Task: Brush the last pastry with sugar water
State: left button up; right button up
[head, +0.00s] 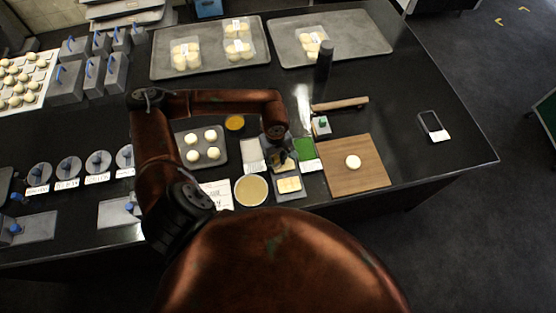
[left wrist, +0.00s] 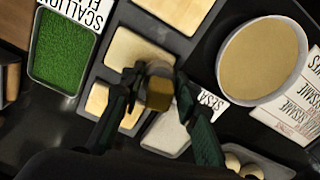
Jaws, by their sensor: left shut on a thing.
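My left gripper (head: 279,158) reaches down over a small dark tray (head: 290,198) of flat, pale rectangular pastries (head: 289,184). In the left wrist view, my left gripper (left wrist: 158,82) is shut on a brush (left wrist: 159,92) with a brownish tip, held over the pastries. One pale pastry (left wrist: 137,51) lies right beside the brush, another (left wrist: 180,8) is at the top, and a third (left wrist: 103,103) is partly behind a finger. Whether the brush touches a pastry I cannot tell. A round bowl of tan liquid (head: 250,190) stands close by; it also shows in the left wrist view (left wrist: 262,60). My right gripper is out of view.
A green-filled tray (head: 305,149) and a wooden board (head: 352,176) with a dough ball lie to the right. A tray of round buns (head: 186,157) and an orange-filled bowl (head: 235,122) are on the left. A dark upright cylinder (head: 323,62) stands behind. The table's right end is mostly clear.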

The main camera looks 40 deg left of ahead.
aim_at(292, 162)
pick_arm(q)
jog(key=shift+w+d+f+b, duration=0.15)
jog(key=shift+w+d+b, duration=0.75)
jog(key=shift+w, duration=0.15)
jog(key=shift+w+d+b, duration=0.9)
jog(key=shift+w+d, duration=0.2)
jog(key=shift+w, duration=0.2)
jog(key=shift+s+a, duration=1.05)
jog(key=shift+s, duration=0.2)
jog(key=shift+s+a, duration=0.1)
jog(key=shift+s+a, duration=0.9)
jog(key=shift+s, duration=0.15)
jog(key=shift+w+d+b, duration=0.95)
jog(key=shift+w+b, duration=0.1)
jog(key=shift+b, duration=0.05)
jog(key=shift+w+d+b, duration=0.85)
jog(key=shift+w+d, duration=0.25)
jog(key=shift+w, duration=0.25)
jog(key=shift+s+a, duration=1.05)
jog(key=shift+s, duration=0.2)
jog(key=shift+a, duration=0.1)
